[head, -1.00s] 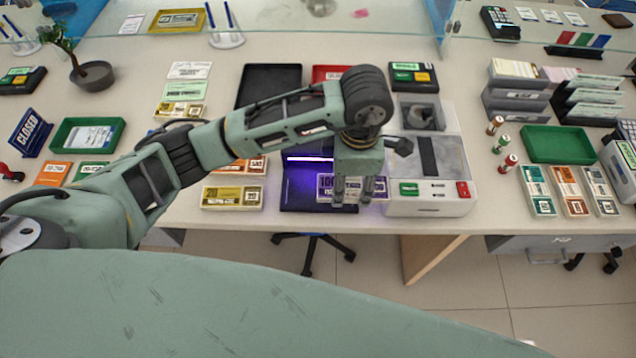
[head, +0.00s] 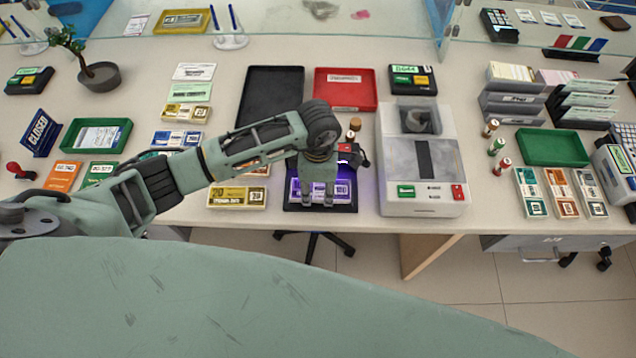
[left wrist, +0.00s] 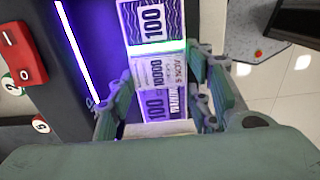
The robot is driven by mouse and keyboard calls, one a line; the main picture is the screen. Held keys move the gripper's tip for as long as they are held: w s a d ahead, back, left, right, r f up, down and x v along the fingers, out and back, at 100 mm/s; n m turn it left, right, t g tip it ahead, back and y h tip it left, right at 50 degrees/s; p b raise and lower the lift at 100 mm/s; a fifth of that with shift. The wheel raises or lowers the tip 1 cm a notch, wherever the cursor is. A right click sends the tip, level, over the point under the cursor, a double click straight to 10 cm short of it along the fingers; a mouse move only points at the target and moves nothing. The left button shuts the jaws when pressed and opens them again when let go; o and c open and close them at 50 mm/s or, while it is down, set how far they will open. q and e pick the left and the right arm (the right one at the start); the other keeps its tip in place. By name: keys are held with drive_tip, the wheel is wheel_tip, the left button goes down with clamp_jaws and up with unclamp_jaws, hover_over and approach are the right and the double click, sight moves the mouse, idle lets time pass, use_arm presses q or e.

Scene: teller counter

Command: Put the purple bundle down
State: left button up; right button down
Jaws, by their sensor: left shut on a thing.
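The purple bundle (head: 342,191), marked 100, is in my left gripper (head: 318,201). It is at the front of the black lamp unit (head: 294,206), whose pad glows violet. In the left wrist view the bundle (left wrist: 151,22) with its white paper band lies between the two fingers of my left gripper (left wrist: 160,80), which are shut on its sides. The lit violet tube (left wrist: 76,48) runs beside it. I cannot tell whether the bundle touches the pad. My right gripper is not in view.
A grey counting machine (head: 437,170) stands just right of the lamp unit. A yellow bundle (head: 237,197) lies to its left. Black (head: 268,92) and red (head: 345,90) trays are behind. The counter's front edge is close below the lamp unit.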

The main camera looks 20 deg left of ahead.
sight(318, 189)
use_arm(q)
drive_tip(key=shift+f, duration=0.15)
drive_tip(key=o, duration=1.2)
wheel_tip(318, 189, up, 12)
drive_tip(key=b, duration=0.3)
drive_tip(key=shift+r, duration=0.2)
